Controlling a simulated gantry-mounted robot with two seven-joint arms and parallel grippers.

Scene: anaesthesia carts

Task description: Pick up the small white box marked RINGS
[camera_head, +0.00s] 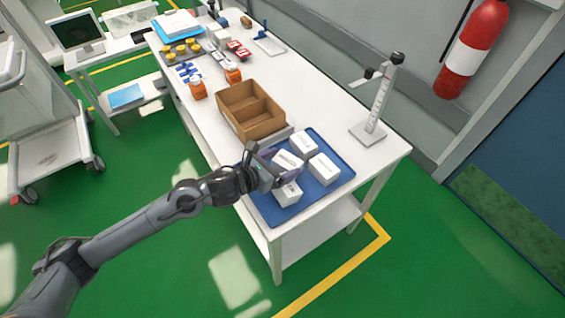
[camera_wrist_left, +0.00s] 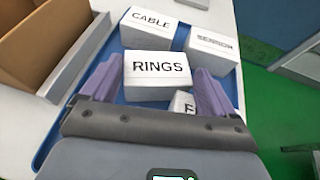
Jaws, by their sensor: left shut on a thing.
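The small white box marked RINGS (camera_wrist_left: 158,72) sits between the two purple fingers of my left gripper (camera_wrist_left: 157,88) in the left wrist view. The gripper is shut on it, one finger at each side. In the head view this box (camera_head: 286,161) is over the blue tray (camera_head: 336,182), with my left gripper (camera_head: 279,166) at its left side. I cannot tell whether the box touches the tray. My right gripper is not in view.
White boxes marked CABLE (camera_wrist_left: 147,28) and SENSOR (camera_wrist_left: 212,46) stand just beyond. Another white box (camera_wrist_left: 182,104), its label mostly hidden, is close by the right finger.

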